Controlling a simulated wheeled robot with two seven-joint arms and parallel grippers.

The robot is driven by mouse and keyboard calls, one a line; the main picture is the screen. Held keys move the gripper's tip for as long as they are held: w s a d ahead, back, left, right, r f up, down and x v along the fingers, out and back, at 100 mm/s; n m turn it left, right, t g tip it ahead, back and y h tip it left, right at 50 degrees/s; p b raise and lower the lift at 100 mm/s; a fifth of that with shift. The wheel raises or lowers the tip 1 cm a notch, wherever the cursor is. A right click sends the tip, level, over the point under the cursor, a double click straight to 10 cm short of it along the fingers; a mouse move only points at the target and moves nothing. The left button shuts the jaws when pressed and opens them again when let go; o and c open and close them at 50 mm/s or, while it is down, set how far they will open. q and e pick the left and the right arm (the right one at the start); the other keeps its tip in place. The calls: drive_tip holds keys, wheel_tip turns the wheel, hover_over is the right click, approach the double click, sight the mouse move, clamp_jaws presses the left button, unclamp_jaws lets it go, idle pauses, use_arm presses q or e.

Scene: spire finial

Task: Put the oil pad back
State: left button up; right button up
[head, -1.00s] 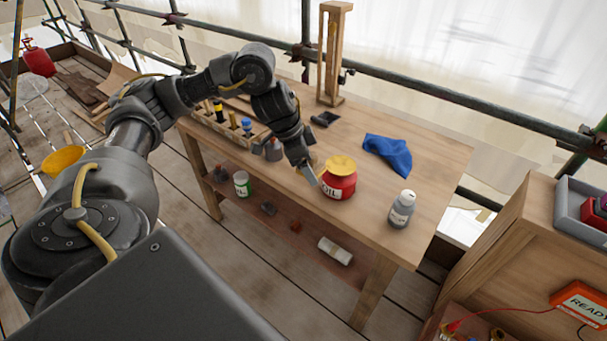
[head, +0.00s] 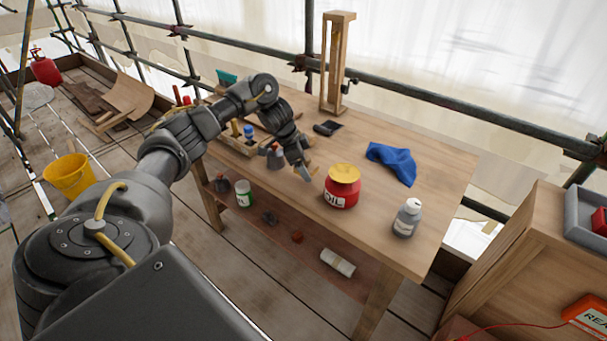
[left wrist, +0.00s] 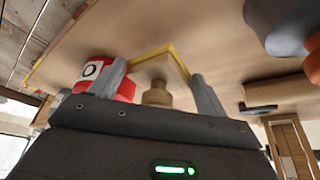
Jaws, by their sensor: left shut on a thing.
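In the left wrist view the oil pad (left wrist: 162,70) is a flat wooden block with a yellow edge and a round wooden knob, between my two fingers (left wrist: 160,92). In the head view the pad is mostly hidden by the fingers. The tin has a yellow top and stands upright; it also shows beside one finger in the left wrist view (left wrist: 126,89). I cannot tell whether the pad touches the bench. My right gripper is out of view.
The wooden bench (head: 440,200) also holds a blue cloth (head: 391,162), a grey bottle (head: 407,218), a wooden frame (head: 335,65) and a wooden rack (head: 240,143). A lower shelf carries a green-and-white can (head: 244,194) and a white roll (head: 337,262).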

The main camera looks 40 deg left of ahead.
use_arm(q)
drive_tip(key=shift+f, duration=0.1)
drive_tip(key=shift+a+f, duration=0.1)
drive_tip(key=shift+f, duration=0.2)
wheel_tip(320, 180, down, 3)
drive_tip(key=shift+w+r+p, duration=0.1)
drive_tip(key=shift+r+p, duration=0.05)
drive_tip(key=shift+p, duration=0.15)
